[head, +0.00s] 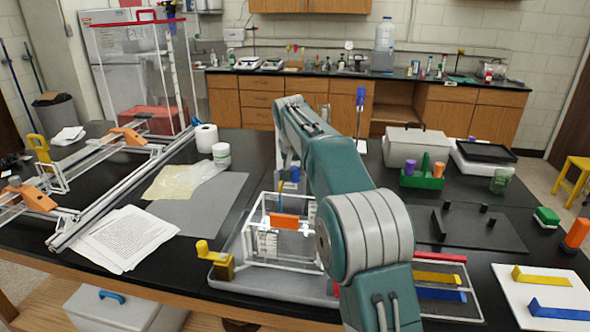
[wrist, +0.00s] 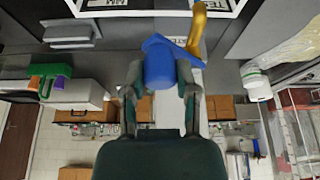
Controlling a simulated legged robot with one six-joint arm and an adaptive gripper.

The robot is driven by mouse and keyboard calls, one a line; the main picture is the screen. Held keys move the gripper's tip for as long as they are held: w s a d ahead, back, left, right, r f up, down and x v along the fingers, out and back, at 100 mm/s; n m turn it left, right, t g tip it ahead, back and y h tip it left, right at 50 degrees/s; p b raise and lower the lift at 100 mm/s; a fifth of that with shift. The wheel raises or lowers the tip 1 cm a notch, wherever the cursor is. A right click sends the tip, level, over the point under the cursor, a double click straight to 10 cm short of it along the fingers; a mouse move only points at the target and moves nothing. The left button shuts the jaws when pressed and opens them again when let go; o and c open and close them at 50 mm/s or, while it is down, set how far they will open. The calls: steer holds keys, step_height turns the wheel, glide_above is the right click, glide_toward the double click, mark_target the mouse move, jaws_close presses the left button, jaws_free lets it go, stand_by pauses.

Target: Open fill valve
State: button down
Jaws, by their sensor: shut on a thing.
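A blue valve handle (wrist: 158,68) is between the two fingers of my gripper (wrist: 158,78) in the wrist view, and the gripper is shut on it. A yellow lever (wrist: 197,27) stands just beyond it and to its right, close to the blue part. In the head view a small blue piece (head: 281,187) and a yellow piece (head: 295,174) show above a white-framed rig (head: 262,222), beside my arm. My gripper is mostly hidden behind my arm there. Whether the handle is turned is not clear.
A gold-and-yellow valve (head: 218,262) stands at the rig's left front corner. An orange block (head: 284,221) is inside the rig. Papers (head: 115,237) lie to the left, and a green caddy (head: 423,176) and grey box (head: 408,143) stand to the right.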

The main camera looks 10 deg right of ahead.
steer(key=m, duration=0.1)
steer(key=a+m+h, duration=0.1)
steer(key=m, duration=0.1)
steer(key=a+m+g, duration=0.1)
steer(key=shift+s+f+m+h, duration=0.1)
steer(key=shift+s+m+h, duration=0.2)
steer(key=shift+m, duration=0.1)
steer(key=shift+c, duration=1.8)
jaws_free()
steer(key=shift+w, duration=0.1)
steer(key=shift+a, duration=0.1)
steer(key=v, duration=1.2)
steer(key=shift+c, duration=0.4)
